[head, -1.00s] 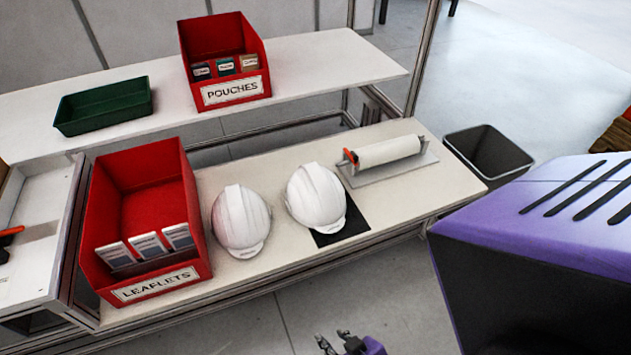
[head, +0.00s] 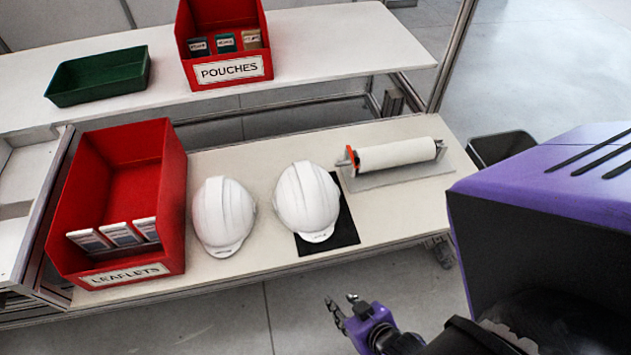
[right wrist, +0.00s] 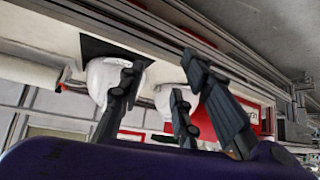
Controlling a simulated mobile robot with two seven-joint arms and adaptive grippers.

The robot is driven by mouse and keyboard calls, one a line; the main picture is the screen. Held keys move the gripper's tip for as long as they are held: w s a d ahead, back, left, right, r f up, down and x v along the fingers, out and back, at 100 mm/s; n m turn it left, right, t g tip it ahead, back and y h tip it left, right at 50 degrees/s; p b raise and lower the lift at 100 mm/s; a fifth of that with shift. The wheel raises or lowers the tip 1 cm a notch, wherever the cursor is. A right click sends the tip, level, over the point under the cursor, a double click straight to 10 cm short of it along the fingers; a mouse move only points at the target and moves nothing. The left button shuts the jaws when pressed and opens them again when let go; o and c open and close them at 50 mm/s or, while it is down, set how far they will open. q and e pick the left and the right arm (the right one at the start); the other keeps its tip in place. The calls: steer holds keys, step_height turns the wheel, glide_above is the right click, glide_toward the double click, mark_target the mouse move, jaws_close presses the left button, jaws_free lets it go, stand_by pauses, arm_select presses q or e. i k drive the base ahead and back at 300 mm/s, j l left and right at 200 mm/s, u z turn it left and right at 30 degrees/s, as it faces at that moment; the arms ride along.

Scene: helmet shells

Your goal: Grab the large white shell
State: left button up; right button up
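Two white helmet shells stand on the lower bench in the head view. The right shell (head: 307,200) looks slightly larger and rests partly on a black square mat (head: 346,233). The left shell (head: 222,214) sits beside it, next to the red leaflets bin. My right gripper (head: 344,306) is in front of the bench, below the right shell, with its fingers apart and nothing between them. In the right wrist view its open fingers (right wrist: 160,98) show, with the right shell (right wrist: 100,78) and the left shell (right wrist: 166,101) beyond them. My left gripper is not in view.
A red leaflets bin (head: 62,215) stands left of the shells. A roll on a plate (head: 395,155) lies to their right. On the upper shelf are a red pouches bin (head: 185,60) and a green tray (head: 98,76). A dark waste bin (head: 500,148) stands at the right.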

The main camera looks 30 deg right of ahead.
mark_target(306, 200)
steer(key=i+l, duration=0.1)
steer(key=l, duration=0.95)
steer(key=i+l, duration=0.15)
steer(key=l, duration=0.4)
steer(key=i+l, duration=0.1)
steer(key=l, duration=0.45)
steer(key=u, duration=0.05)
